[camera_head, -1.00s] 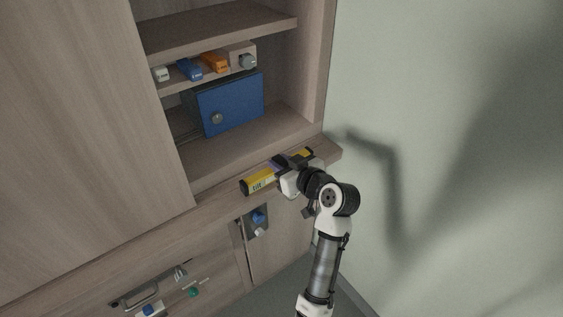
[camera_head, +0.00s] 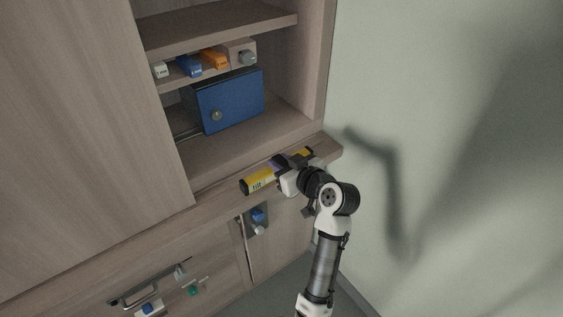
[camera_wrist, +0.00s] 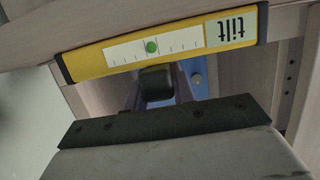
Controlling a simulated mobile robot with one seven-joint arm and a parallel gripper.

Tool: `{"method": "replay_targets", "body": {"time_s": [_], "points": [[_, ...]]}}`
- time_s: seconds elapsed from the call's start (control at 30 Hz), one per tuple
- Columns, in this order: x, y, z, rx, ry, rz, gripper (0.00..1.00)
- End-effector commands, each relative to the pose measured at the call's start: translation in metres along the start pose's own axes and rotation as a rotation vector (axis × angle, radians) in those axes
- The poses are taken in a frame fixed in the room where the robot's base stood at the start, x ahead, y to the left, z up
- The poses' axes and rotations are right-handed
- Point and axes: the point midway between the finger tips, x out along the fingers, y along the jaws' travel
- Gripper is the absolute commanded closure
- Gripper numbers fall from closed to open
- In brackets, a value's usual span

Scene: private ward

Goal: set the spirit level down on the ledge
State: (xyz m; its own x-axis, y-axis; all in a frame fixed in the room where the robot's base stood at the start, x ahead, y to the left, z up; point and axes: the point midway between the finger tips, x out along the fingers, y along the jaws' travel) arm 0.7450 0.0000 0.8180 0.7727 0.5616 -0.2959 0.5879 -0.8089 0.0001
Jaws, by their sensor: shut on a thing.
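The spirit level (camera_head: 260,180) is a yellow bar with black ends, held by my gripper (camera_head: 285,171) at about its middle. It lies over or just in front of the ledge (camera_head: 213,193), the wooden strip along the cabinet front; I cannot tell if it touches. In the wrist view the level (camera_wrist: 160,44) spans the upper part, with a white scale, a green dot and an upside-down "tilt" label. My gripper (camera_wrist: 157,85) shows one dark finger pad against the level's lower side; the other finger is hidden.
A blue box (camera_head: 230,100) with a round knob stands in the open cabinet bay behind the level. Above it a shelf holds several small boxes, one orange (camera_head: 214,59). Drawers with a handle (camera_head: 150,287) are below. The pale wall (camera_head: 440,150) is close on the right.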

Motion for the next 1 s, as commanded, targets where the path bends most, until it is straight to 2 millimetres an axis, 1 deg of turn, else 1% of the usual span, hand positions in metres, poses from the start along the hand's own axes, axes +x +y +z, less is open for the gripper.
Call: {"method": "replay_targets", "body": {"time_s": [0.03,0.2,0.47,0.57,0.67,0.73,1.0], "points": [[0.0,0.0,0.0,0.0,0.001,0.0,0.71],[0.0,0.0,0.0,0.0,0.0,0.0,0.49],[0.0,0.0,0.0,0.001,-0.001,0.0,0.49],[-0.006,0.001,0.0,0.0,0.001,0.002,0.49],[-0.018,0.001,0.001,0.001,0.001,0.004,0.49],[-0.032,0.001,0.002,0.0,0.001,0.004,0.49],[-0.095,0.001,0.001,-0.001,0.001,0.005,0.49]]}}
